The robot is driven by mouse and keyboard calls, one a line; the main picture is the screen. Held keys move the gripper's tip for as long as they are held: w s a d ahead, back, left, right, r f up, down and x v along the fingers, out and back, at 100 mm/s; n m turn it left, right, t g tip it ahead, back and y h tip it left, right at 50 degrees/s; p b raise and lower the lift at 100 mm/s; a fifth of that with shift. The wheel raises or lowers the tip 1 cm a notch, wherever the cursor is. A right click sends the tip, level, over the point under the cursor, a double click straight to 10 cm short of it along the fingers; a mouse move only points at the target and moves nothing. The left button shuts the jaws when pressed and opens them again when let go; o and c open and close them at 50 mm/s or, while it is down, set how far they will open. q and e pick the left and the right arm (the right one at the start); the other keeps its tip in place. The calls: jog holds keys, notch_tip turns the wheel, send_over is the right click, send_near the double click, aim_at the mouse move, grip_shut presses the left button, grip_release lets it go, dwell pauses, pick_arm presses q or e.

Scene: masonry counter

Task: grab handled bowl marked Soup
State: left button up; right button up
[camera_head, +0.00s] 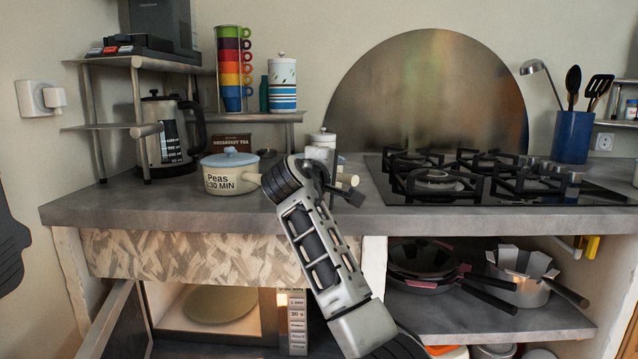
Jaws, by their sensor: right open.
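No label reading Soup is legible in the head view. A cream handled bowl marked "Peas 1:30 MIN" (230,175) with a pale blue lid stands on the counter, left of my right gripper. My right gripper (338,180) is open over the counter's front part, its arm rising from below. Behind it stands a whitish lidded vessel (322,140). A short pale handle end (349,180) shows just right of the gripper. The gripper and wrist hide most of whatever it belongs to, including any marking. I cannot tell whether the fingers touch it. My left gripper is not in view.
A gas hob (450,180) lies to the right, with a blue utensil holder (573,137) beyond. A kettle (168,135) and metal shelf (250,117) stand left. Below are an open microwave (170,300) and stacked pans (425,262). The counter's front left (120,205) is clear.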

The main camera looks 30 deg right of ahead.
aim_at(339, 176)
jog(key=x, duration=0.3)
jog(key=shift+w+d+f, duration=0.15)
jog(key=shift+w+f, duration=0.05)
grip_shut()
jog(key=shift+r, duration=0.2)
jog(key=shift+r, duration=0.1)
